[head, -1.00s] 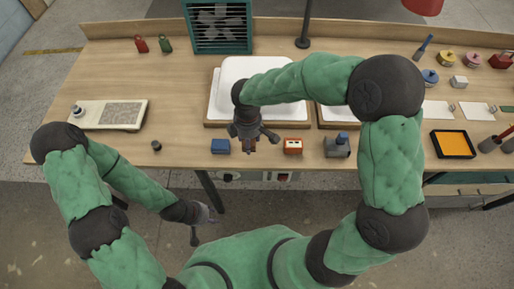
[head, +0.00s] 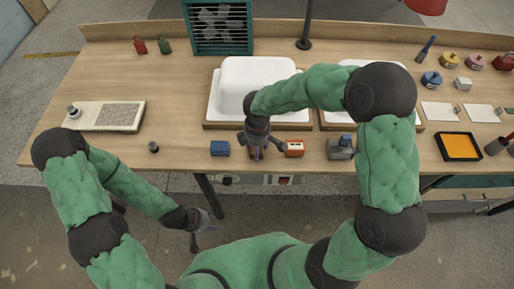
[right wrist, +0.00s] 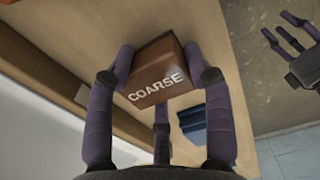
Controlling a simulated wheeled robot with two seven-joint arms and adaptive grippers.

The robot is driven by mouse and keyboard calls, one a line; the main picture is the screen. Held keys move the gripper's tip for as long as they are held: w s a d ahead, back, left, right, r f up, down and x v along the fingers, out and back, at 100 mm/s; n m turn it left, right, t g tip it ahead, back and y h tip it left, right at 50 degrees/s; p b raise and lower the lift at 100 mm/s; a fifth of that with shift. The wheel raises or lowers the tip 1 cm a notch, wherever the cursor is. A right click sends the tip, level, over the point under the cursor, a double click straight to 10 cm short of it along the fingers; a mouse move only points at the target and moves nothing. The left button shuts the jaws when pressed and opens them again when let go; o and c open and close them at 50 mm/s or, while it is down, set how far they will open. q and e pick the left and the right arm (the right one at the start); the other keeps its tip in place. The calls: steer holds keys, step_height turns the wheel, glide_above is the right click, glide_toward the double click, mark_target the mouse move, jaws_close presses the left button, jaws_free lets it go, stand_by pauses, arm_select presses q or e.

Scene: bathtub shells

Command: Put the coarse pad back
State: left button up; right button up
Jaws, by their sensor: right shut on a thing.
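The coarse pad is a brown block (right wrist: 157,68) with the white word COARSE on it, seen in the right wrist view. My right gripper (right wrist: 162,78) is shut on it, with fingers on both sides. In the head view my right gripper (head: 258,151) is over the bench's front edge, between a blue block (head: 220,148) and an orange block (head: 294,148); its fingers largely hide the pad there. My left gripper (head: 204,222) is empty and low in front of the bench, its fingers spread. It also shows in the right wrist view (right wrist: 288,42).
A white shell (head: 250,80) on a wooden-edged tray stands behind my right gripper. A grey block with a blue top (head: 340,148) sits at the front edge. A small dark knob (head: 153,147) stands left.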

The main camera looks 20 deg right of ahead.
steer(key=o, duration=1.1)
steer(key=shift+f, duration=0.1)
step_height(320, 180, up, 12)
steer(key=p, duration=0.4)
steer(key=shift+p, duration=0.3)
